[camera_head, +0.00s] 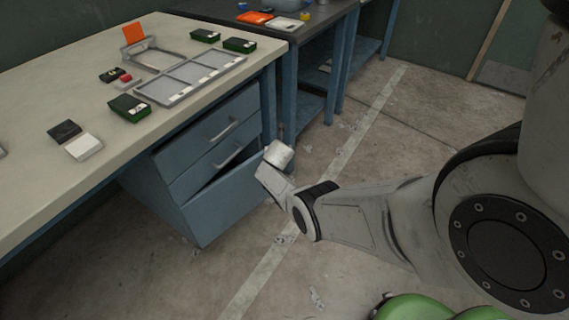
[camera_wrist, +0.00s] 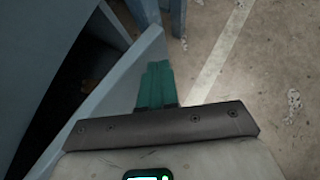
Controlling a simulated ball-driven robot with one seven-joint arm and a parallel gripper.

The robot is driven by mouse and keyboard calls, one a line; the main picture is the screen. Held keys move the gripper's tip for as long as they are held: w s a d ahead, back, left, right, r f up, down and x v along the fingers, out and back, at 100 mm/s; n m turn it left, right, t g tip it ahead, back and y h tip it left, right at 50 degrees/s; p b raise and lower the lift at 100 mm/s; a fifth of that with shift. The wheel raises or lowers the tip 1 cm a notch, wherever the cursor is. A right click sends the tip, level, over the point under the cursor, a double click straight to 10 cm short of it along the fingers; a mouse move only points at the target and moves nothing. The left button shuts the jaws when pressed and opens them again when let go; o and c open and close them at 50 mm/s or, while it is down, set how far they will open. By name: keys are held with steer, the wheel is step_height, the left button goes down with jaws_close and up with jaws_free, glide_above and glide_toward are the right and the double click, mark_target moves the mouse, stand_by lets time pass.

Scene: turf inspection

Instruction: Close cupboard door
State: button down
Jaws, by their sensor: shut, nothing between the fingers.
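The blue-grey cupboard door (camera_head: 232,200) is the lower front panel of a cabinet under the pale workbench. It stands ajar, with a dark gap along its top below the drawers. In the wrist view the door (camera_wrist: 112,88) runs up diagonally, with the dark cupboard inside at its left. My gripper (camera_wrist: 158,70) shows there as teal fingers held together, empty, just right of the door's outer face near its far edge. I cannot tell whether they touch it. In the head view my wrist is at the door's right end and the fingers are hidden.
Two drawers (camera_head: 212,132) with bar handles sit above the door. The workbench (camera_head: 50,100) carries a grey divided tray (camera_head: 190,78) and several small boxes. Blue bench legs (camera_head: 268,105) stand close to my wrist. The concrete floor (camera_head: 340,255) with a pale line is open to the right.

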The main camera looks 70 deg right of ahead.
steer(key=w+d+b, duration=0.2)
steer(key=w, duration=0.1)
steer(key=shift+w+f, duration=0.15)
steer(key=shift+w+d, duration=0.4)
steer(key=shift+w, duration=0.2)
